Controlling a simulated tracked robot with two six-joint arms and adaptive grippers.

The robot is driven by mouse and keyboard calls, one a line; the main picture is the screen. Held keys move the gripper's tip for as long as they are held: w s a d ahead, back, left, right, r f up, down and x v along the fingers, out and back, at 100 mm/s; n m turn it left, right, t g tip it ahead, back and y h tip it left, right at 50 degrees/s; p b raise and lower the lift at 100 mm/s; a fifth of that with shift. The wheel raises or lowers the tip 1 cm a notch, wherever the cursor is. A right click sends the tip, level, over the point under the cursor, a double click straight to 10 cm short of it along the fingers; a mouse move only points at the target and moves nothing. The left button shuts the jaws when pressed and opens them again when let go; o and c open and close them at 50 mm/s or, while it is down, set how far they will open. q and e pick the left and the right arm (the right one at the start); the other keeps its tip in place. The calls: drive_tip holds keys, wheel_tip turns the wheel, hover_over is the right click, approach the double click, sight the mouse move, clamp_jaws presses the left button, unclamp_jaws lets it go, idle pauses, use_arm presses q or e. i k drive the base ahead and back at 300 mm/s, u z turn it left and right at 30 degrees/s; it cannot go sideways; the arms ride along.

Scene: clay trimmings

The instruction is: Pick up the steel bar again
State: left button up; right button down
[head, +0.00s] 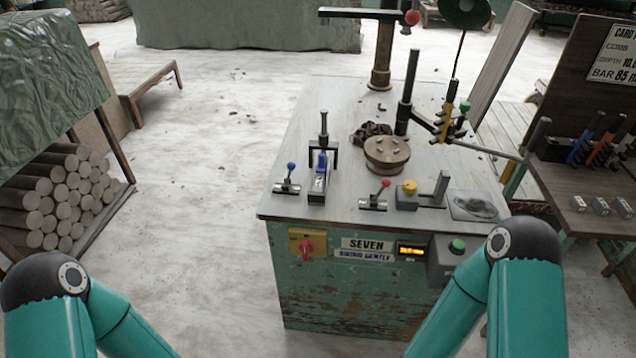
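Neither of my grippers is in view; only the teal links and dark joints of my two arms show at the bottom left and bottom right. I cannot tell for certain which thing is the steel bar. Several small grey metal blocks (602,206) lie in a row on the right-hand bench. A grey upright plate (441,188) stands near the bench's front right. A thin metal rod (490,150) slants out over the bench's right edge.
A round turntable (387,154) and a dark post (404,115) stand mid-bench. Red-knobbed (374,200) and blue-knobbed (288,181) levers sit near the front. Coloured tools (597,140) stand on the right-hand bench (560,185). The floor between is open.

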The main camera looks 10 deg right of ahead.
sight(319, 182)
drive_tip(key=u, duration=0.9)
drive_tip(key=i, duration=0.15)
drive_tip(key=z, duration=2.9)
drive_tip(key=k, duration=1.15)
drive_tip(key=u, duration=2.7)
drive_tip(key=k, duration=0.1)
drive_tip(key=z, duration=1.15)
drive_tip(key=i, duration=1)
drive_tip(key=z, duration=0.05)
